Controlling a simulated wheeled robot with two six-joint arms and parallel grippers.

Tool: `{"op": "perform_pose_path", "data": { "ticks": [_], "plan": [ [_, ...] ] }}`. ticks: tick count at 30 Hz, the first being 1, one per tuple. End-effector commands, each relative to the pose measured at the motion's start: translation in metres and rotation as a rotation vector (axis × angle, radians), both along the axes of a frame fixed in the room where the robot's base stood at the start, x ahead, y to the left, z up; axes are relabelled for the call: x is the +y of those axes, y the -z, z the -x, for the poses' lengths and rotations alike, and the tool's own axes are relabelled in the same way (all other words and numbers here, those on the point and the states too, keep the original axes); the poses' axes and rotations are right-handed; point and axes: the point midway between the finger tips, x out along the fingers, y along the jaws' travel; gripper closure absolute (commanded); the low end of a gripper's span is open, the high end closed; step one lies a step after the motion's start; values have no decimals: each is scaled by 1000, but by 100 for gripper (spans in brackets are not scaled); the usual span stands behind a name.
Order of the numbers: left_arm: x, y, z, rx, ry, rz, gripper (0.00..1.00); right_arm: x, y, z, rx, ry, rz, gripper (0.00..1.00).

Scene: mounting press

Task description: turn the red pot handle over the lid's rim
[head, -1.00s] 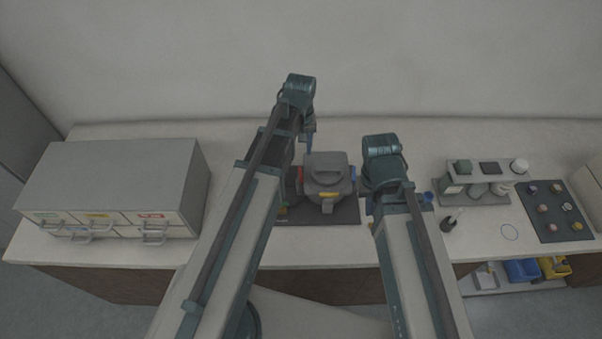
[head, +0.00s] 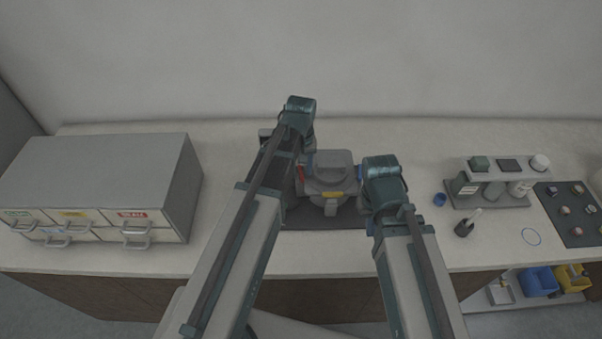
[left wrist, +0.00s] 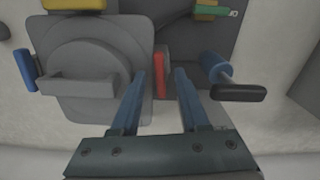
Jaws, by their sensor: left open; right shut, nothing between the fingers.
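The grey pot with its lid (head: 335,172) stands on a dark mat, a yellow piece at its front. The red pot handle (head: 300,176) is at its left side and a blue handle (head: 360,172) at its right. In the left wrist view, the red handle (left wrist: 161,76) lies beside the lid (left wrist: 110,45), between the open fingers of my left gripper (left wrist: 160,73), with gaps on both sides. In the head view my left gripper (head: 309,158) is at the pot's left. My right gripper (head: 371,226) is shut and empty to the pot's right, mostly hidden by its wrist.
A blue cylinder with a black grip (left wrist: 238,92) is close to the right of my left fingers. A drawer cabinet (head: 100,175) stands at left.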

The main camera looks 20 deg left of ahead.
Motion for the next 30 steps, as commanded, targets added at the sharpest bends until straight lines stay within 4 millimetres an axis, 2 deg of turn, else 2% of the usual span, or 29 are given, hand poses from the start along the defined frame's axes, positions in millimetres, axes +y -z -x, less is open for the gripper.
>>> {"op": "perform_pose_path", "data": {
  "ticks": [6,12,14,30],
  "plan": [
    [0,0,0,0,0,0,55,0,-1,0,0,0,0,100],
    [0,0,0,0,0,0,91,0,-1,0,0,0,0,100],
    [0,0,0,0,0,0,100,0,-1,0,0,0,0,100],
    [0,0,0,0,58,0,100,0,0,0,0,0,0,100]
  ]
}}
